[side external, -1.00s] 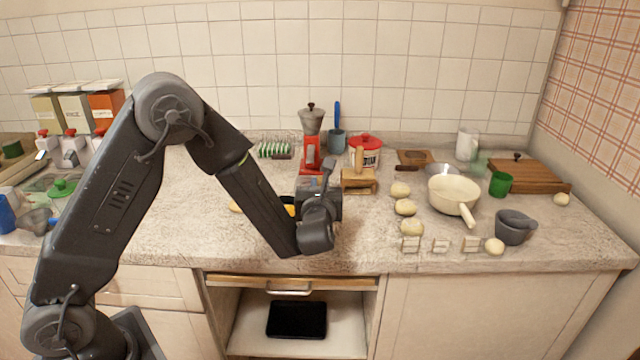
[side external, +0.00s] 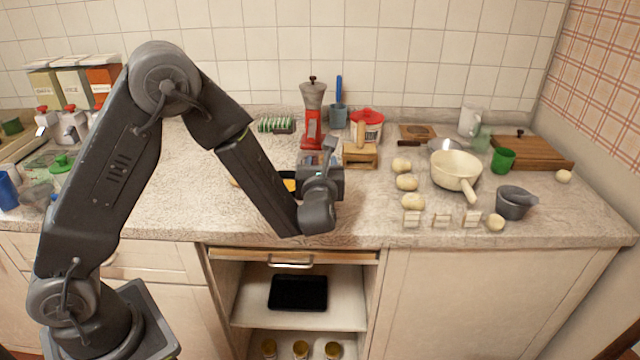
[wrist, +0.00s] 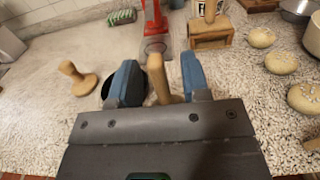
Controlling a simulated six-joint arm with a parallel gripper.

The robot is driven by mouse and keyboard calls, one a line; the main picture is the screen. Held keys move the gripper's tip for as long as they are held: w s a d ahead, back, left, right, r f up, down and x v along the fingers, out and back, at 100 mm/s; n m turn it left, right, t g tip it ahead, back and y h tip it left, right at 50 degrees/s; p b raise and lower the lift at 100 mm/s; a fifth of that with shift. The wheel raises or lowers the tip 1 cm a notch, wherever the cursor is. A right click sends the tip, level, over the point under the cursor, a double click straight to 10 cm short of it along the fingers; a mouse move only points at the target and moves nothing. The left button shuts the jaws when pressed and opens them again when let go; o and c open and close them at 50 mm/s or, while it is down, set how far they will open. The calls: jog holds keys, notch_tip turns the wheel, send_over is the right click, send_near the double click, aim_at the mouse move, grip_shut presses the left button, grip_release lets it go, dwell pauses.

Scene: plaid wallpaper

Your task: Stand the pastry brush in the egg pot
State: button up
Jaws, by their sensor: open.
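My gripper (wrist: 160,80) is open, low over the counter's front part. In the wrist view its two blue fingers stand on either side of a light wooden handle (wrist: 157,78), probably the pastry brush's, with a gap on the right. I cannot tell whether the left finger touches it. The handle's lower end and any bristles are hidden by my gripper. A dark round pot (wrist: 141,94) shows partly behind the left finger. In the side view a dark pot with yellow in it (side external: 290,185), probably the egg pot, is partly hidden by my arm. I cannot tell whether the handle stands in it.
A wooden stamp (wrist: 76,78) stands to the left. A red grinder (side external: 312,130) and a wooden box (side external: 359,156) are behind. Dough balls (side external: 407,183), a cream pan (side external: 455,168) and a grey mortar (side external: 512,205) are to the right. The counter left of my gripper is mostly clear.

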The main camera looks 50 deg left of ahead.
jog(key=v, duration=1.2)
jog(key=shift+r, duration=0.1)
jog(key=s+d+r+m+h, duration=0.15)
jog(key=r+m+h, duration=0.45)
jog(key=m, duration=0.7)
jog(key=s+d+r+m+h, duration=0.1)
jog(key=d+r+m+h, duration=0.3)
jog(key=m+h, duration=0.6)
jog(key=s+a+m+g+y, duration=0.1)
jog(key=s+a+m+g, duration=0.2)
jog(key=s+m, duration=0.6)
jog(key=s+a+m+g+y, duration=0.2)
jog(key=s+a+m+g, duration=0.2)
jog(key=s+m, duration=0.5)
jog(key=a+m, duration=0.1)
jog(key=m, duration=0.2)
jog(key=shift+a+f+m, duration=0.25)
jog(key=shift+f+m, duration=0.15)
jog(key=shift+s, duration=0.1)
